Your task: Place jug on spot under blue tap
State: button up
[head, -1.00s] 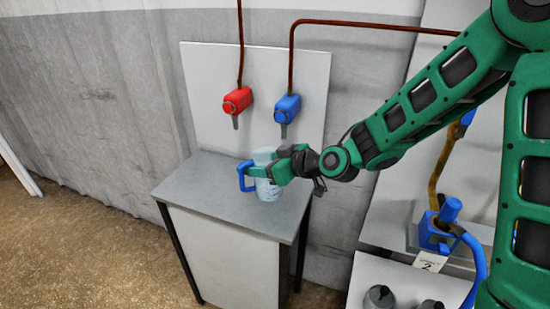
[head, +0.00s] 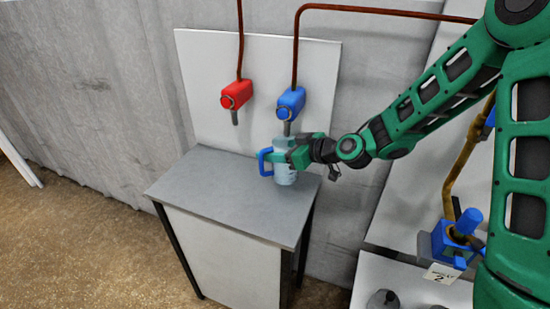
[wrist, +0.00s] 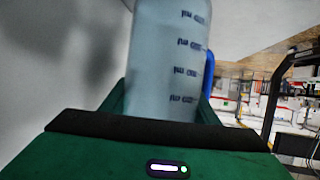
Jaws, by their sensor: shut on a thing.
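A clear jug (head: 285,174) with a blue handle stands upright at the back right of the grey table (head: 215,205), just below the spout of the blue tap (head: 290,103). My gripper (head: 290,155) is shut on the jug's body from the right. In the wrist view the jug (wrist: 165,60) fills the space between the fingers, with its measuring marks showing. I cannot tell whether the jug's base touches the table. The marked spot is not visible.
A red tap (head: 236,95) is on the white panel (head: 195,75) left of the blue tap. A blue valve (head: 455,235) with a number label stands at the right. The table's left half is clear.

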notch_tip(320, 180, down, 3)
jog(key=shift+f, duration=0.1)
jog(key=shift+w+f, duration=0.15)
jog(key=o, duration=1.1)
jog(key=v, duration=1.2)
